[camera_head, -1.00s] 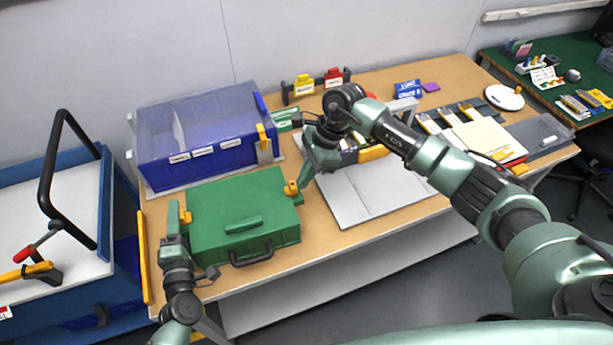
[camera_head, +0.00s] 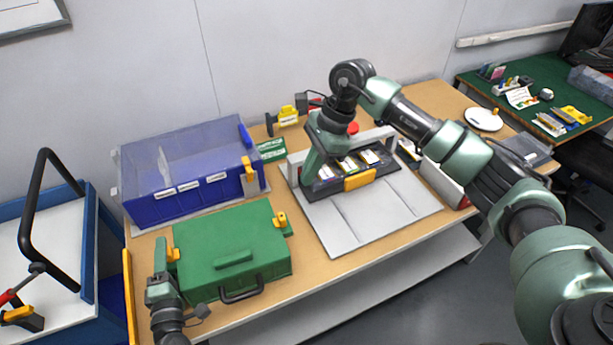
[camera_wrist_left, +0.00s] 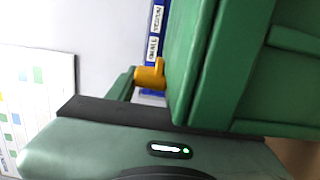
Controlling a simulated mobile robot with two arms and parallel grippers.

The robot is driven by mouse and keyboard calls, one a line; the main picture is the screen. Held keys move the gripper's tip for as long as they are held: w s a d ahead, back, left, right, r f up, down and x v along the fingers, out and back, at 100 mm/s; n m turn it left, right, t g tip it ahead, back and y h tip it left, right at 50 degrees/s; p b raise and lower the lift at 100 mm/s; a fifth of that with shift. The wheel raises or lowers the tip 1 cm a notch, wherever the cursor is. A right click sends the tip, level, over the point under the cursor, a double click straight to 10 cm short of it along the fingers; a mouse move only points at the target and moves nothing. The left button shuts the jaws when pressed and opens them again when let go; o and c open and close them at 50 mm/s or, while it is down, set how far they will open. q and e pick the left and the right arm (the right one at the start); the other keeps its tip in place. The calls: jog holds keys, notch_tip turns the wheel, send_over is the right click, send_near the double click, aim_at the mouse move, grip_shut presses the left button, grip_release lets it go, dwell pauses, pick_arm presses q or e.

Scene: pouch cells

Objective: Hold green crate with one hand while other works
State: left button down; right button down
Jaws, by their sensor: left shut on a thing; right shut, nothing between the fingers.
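The green crate (camera_head: 230,243), lid closed, sits at the table's front left with its black handle facing front and yellow latches on its left and right sides. My left gripper (camera_head: 162,262) is shut on the crate's left side, beside the yellow latch (camera_head: 174,255). In the left wrist view the crate wall (camera_wrist_left: 200,60) and a yellow latch (camera_wrist_left: 150,75) show close up; the fingertips are hard to make out. My right gripper (camera_head: 310,172) is shut and empty at the left end of a dark tray of pouch cells (camera_head: 335,184); its fingertips are partly hidden.
A blue bin (camera_head: 188,200) with a clear cover stands behind the crate. A grey mat (camera_head: 365,226) lies right of the crate. A blue cart (camera_head: 85,240) with a black handle is at the left. A green side table (camera_head: 490,83) stands at the far right.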

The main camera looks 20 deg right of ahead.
pick_arm(q)
jog(key=c, duration=0.5)
grip_release()
jog(key=shift+s, duration=0.1)
